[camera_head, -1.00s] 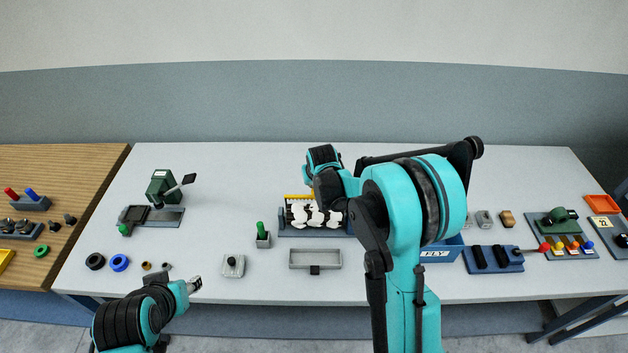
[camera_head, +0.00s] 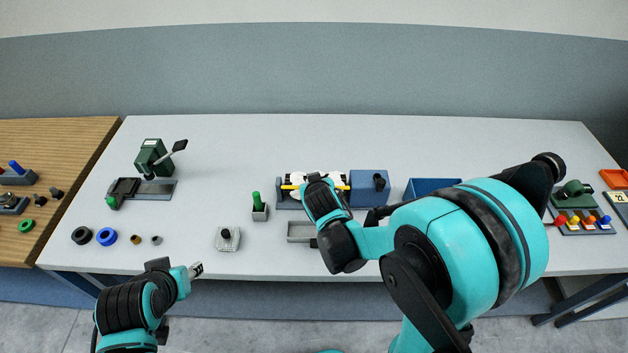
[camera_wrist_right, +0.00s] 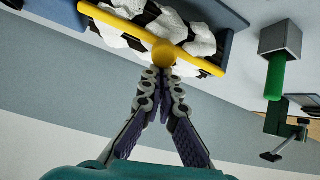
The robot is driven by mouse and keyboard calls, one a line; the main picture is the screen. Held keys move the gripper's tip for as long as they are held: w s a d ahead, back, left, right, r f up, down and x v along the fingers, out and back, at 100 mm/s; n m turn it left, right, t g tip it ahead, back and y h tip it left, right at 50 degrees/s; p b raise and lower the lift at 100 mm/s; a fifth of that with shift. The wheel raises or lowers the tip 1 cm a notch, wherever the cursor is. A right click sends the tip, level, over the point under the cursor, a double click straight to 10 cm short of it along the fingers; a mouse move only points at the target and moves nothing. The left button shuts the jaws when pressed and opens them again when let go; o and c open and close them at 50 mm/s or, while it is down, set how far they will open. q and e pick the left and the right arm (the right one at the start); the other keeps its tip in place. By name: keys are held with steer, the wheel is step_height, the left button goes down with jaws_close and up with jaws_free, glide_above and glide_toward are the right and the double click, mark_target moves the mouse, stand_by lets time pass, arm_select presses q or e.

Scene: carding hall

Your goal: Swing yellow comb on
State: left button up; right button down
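The yellow comb (camera_head: 290,187) is a straight yellow bar lying across black-and-white roller material (camera_head: 299,179) in a grey-blue stand. In the right wrist view the comb (camera_wrist_right: 115,28) crosses the roller (camera_wrist_right: 195,42) at a slant, with a round yellow knob (camera_wrist_right: 163,52) at its middle. My right gripper (camera_wrist_right: 161,76) has its fingers drawn together, with the tips at the knob; no clear grip around it shows. In the head view my right arm hides these fingertips and part of the comb. My left gripper (camera_head: 196,270) hangs at the table's front edge, away from the comb; its finger opening is too small to tell.
A green-handled piece (camera_head: 259,208) stands left of the roller stand, and a blue box (camera_head: 369,187) adjoins its right. A grey tray (camera_head: 298,232) lies in front. A green machine (camera_head: 153,157) stands at left. The table's back is clear.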

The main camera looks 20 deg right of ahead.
steer(key=shift+s+a+f, duration=0.1)
steer(key=shift+s+f, duration=0.35)
steer(key=shift+w+r, duration=0.25)
steer(key=shift+r, duration=0.1)
steer(key=s+a+r+p, duration=0.1)
steer(key=s+r+p, duration=0.3)
steer(key=r, duration=0.3)
steer(key=shift+s+a+r, duration=0.15)
steer(key=shift+s+a, duration=0.25)
steer(key=shift+s, duration=0.4)
